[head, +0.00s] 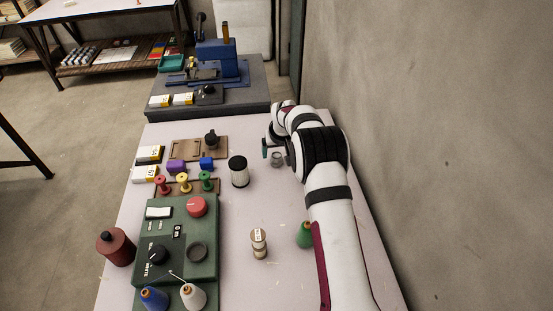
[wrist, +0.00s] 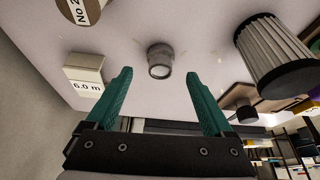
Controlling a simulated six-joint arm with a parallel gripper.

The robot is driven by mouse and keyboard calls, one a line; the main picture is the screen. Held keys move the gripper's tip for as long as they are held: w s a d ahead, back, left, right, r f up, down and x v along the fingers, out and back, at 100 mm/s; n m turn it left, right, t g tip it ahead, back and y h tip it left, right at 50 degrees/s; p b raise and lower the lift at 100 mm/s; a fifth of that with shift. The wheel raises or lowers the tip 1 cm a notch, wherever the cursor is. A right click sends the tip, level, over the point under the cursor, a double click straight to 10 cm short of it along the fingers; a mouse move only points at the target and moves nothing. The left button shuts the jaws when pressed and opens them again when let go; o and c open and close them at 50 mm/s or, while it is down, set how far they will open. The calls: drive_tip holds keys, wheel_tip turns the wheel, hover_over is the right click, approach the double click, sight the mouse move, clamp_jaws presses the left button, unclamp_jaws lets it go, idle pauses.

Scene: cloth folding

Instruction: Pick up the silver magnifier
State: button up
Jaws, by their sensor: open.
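The silver magnifier is a small grey cylinder (head: 277,159) standing on the light table, just left of my arm in the head view. In the wrist view the magnifier (wrist: 160,57) shows a pale round lens face and a grey rim, centred just beyond the fingertips. My gripper (wrist: 158,74) has two teal fingers spread wide with nothing between them. In the head view only a bit of my gripper (head: 266,152) shows beside the magnifier; the rest is hidden by my wrist. I see no contact between fingers and magnifier.
A ribbed black-and-white cylinder (head: 239,172) stands left of the magnifier. A white box marked 6.0 m (wrist: 86,80) lies near one finger in the wrist view. A thread spool (head: 259,243) and green cone (head: 305,235) stand nearer. A green panel (head: 176,239) fills the left side.

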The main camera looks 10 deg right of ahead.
sight(277, 155)
drive_tip(key=x, duration=0.3)
drive_tip(key=shift+w+f, duration=0.1)
drive_tip(key=shift+f, duration=0.1)
clamp_jaws()
